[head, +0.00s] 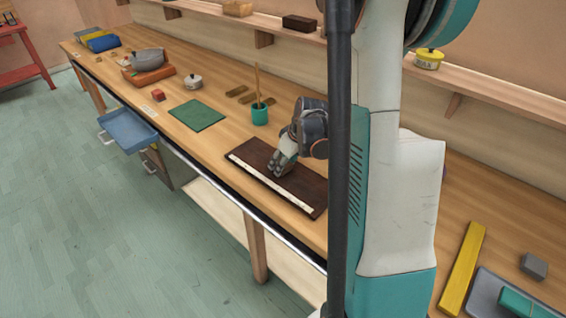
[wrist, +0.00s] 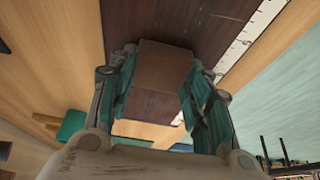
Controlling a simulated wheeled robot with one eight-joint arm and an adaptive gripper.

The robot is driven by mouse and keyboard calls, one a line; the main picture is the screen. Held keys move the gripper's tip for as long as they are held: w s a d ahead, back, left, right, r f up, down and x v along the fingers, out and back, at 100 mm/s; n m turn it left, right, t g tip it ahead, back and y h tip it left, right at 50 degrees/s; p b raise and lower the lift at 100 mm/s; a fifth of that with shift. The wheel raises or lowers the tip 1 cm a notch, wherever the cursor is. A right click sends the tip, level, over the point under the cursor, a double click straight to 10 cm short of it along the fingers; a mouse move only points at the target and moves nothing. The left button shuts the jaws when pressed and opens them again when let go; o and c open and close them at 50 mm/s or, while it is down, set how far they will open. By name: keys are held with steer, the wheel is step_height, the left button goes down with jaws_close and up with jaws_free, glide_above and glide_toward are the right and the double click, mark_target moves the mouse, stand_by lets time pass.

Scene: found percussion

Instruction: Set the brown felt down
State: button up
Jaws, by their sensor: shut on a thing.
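The brown felt (wrist: 166,66) shows in the wrist view as a plain brown block between my two fingers. My gripper (wrist: 162,82) is shut on it, with a teal-padded finger on each side. In the head view my gripper (head: 280,166) points down low over a dark brown board (head: 302,189) on the bench. The felt cannot be made out there, hidden by the gripper. The board also fills the upper middle of the wrist view (wrist: 195,22). I cannot tell whether the felt touches the board.
A white marked strip (head: 268,181) runs along the board's front edge. A teal cup (head: 259,115) with a stick stands behind the board. A green mat (head: 197,114) lies to the left. An open blue drawer (head: 128,130) juts from the bench front.

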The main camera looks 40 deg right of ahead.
steer(key=shift+f, duration=0.2)
steer(key=o, duration=0.8)
steer(key=shift+o, duration=0.2)
steer(key=shift+r, duration=0.1)
steer(key=shift+r, duration=0.25)
steer(key=p+v, duration=0.3)
steer(key=v, duration=0.8)
steer(key=shift+s+r+p, duration=0.15)
steer(key=shift+r+p, duration=0.2)
steer(key=shift+p, duration=0.05)
